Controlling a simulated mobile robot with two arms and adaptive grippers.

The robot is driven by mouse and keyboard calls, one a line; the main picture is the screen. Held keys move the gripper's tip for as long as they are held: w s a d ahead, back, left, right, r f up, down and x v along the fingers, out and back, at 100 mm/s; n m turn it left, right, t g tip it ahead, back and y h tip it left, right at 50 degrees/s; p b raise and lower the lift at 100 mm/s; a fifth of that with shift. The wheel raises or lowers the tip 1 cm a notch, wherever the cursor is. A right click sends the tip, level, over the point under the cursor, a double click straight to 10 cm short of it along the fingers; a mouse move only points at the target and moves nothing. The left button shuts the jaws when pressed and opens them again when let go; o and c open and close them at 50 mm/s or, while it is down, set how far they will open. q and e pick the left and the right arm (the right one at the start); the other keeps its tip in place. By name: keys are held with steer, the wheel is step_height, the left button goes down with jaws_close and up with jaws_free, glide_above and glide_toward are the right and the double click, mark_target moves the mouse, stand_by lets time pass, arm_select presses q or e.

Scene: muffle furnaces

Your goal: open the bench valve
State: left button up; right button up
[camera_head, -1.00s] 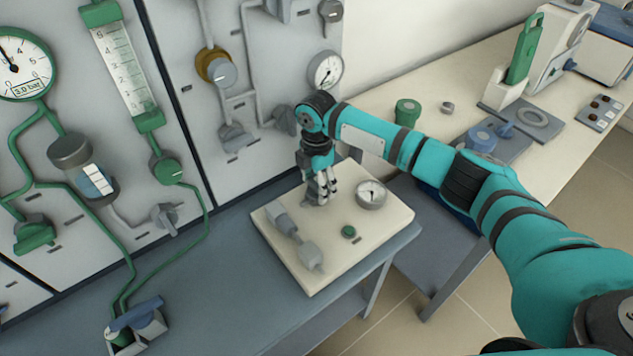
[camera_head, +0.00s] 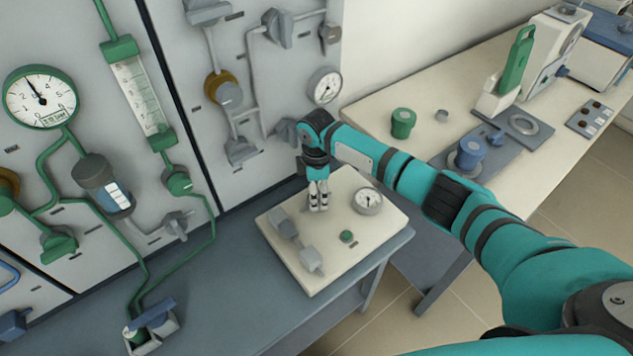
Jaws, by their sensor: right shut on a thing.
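A cream bench panel (camera_head: 352,252) lies on the blue-grey bench, with a small round gauge (camera_head: 367,201), a green knob (camera_head: 346,236) and a grey fitting (camera_head: 296,241) on it. My right gripper (camera_head: 318,208) points down at the back part of this panel, left of the gauge. Its fingers are close together, shut on the bench valve, which they and the hand hide almost wholly. How far the valve is turned cannot be seen. My left gripper is not in view.
A wall panel with green pipes, a large gauge (camera_head: 40,98) and a flow tube (camera_head: 138,95) stands behind and left. A green and grey block with a blue lever (camera_head: 152,320) lies on the bench. A cream table at right holds a green pot (camera_head: 403,123) and a blue-topped pot (camera_head: 471,154).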

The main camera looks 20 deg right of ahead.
steer(key=m+p, duration=0.2)
steer(key=shift+r+m, duration=0.25)
steer(key=shift+m, duration=0.15)
steer(key=m+p, duration=0.3)
steer(key=shift+m, duration=0.3)
steer(key=m+p, duration=0.1)
steer(key=m, duration=0.1)
steer(key=shift+m, duration=0.3)
steer(key=shift+f+m+p, duration=0.15)
steer(key=shift+m+p, duration=0.7)
steer(key=shift+m, duration=0.65)
steer(key=shift+w, duration=0.1)
steer(key=o, duration=1.2)
